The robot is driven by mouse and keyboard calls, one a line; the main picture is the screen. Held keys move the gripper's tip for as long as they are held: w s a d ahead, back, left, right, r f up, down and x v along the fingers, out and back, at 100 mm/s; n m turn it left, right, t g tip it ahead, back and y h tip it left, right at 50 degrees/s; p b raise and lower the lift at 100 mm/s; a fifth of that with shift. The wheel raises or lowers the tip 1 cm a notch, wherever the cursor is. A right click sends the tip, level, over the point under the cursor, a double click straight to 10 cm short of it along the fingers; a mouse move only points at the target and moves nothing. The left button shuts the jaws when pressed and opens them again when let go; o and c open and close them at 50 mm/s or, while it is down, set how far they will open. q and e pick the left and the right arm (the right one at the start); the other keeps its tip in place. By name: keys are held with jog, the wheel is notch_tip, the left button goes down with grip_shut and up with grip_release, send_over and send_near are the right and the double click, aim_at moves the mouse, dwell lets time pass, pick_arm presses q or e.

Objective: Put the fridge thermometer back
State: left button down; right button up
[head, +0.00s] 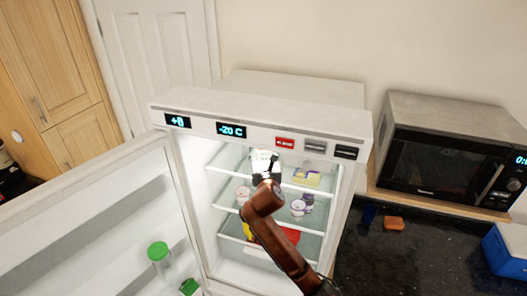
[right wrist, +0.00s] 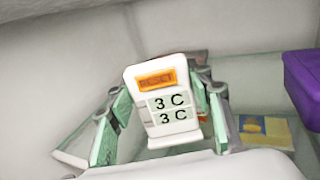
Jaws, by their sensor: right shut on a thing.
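The fridge thermometer (right wrist: 163,102) is a small white unit with an orange RESET label and two readouts of 3 C. My right gripper (right wrist: 165,118) is shut on it, with a green-padded finger on each side. In the head view my right gripper (head: 264,163) reaches inside the open fridge (head: 257,108), at the level of the upper glass shelf (head: 228,158). A bright white patch at its tip is too small to read there. I cannot tell whether the thermometer touches the shelf. My left gripper is out of view.
A yellow and blue pack (head: 306,179) lies on the upper shelf, right of the gripper. A purple item (right wrist: 303,82) is at the right in the wrist view. Round tubs (head: 298,207) stand lower down. The fridge door (head: 100,230) is open to the left.

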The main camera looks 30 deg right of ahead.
jog(key=shift+f, duration=0.6)
jog(key=shift+f, duration=0.15)
jog(key=o, duration=1.2)
jog(key=shift+s+a, duration=0.1)
jog(key=shift+s, duration=0.1)
jog(key=b+v, duration=0.2)
jog(key=v, duration=0.9)
jog(key=shift+s+a, duration=0.15)
jog(key=shift+s, duration=0.15)
